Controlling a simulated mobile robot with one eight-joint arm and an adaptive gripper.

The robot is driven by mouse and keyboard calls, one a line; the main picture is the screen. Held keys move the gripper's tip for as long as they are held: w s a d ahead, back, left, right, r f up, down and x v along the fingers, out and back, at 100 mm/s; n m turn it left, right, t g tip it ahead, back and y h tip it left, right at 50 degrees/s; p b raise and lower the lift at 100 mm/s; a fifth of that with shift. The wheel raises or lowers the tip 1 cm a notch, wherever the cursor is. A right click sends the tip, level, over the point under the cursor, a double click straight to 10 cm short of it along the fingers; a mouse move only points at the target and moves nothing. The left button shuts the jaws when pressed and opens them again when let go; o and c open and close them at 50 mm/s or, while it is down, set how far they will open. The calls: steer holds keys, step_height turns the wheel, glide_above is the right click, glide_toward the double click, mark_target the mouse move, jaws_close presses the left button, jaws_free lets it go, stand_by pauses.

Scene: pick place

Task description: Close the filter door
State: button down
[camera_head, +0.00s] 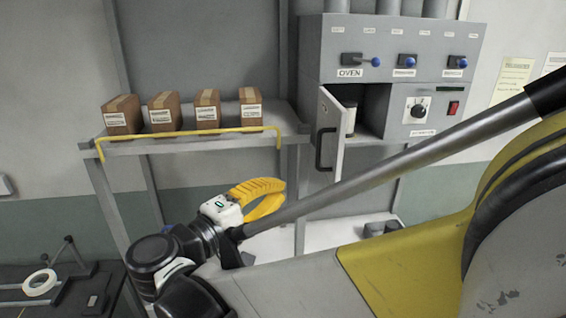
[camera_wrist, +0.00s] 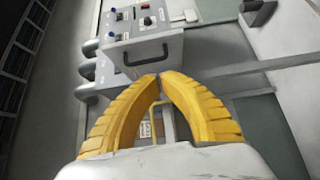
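The filter door (camera_head: 331,116) is a grey panel with a black handle (camera_head: 324,149), at the lower left of the grey control cabinet. It stands swung open, showing a dark compartment with a pale cylinder (camera_head: 351,121) inside. In the wrist view the door (camera_wrist: 120,57) and its black handle (camera_wrist: 150,47) show just beyond my fingertips. My gripper (camera_head: 280,189) has yellow ribbed fingers and is below and left of the door, apart from it in the head view. In the wrist view its fingertips (camera_wrist: 160,75) meet with nothing between them.
A shelf with a yellow rail (camera_head: 190,136) holds several brown boxes (camera_head: 164,112) left of the cabinet. The cabinet (camera_head: 390,45) carries blue-knobbed levers, a dial and a red switch. A dark bench (camera_head: 60,300) with a white ring stands at lower left.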

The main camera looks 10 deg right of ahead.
steer(key=p, duration=0.2)
glide_toward(333, 165)
steer(key=w, duration=0.4)
steer(key=d, duration=0.4)
steer(key=shift+w+d, duration=0.1)
steer(key=shift+w, duration=0.15)
steer(key=shift+s+d, duration=0.15)
steer(key=shift+d, duration=0.2)
steer(key=shift+d, duration=0.1)
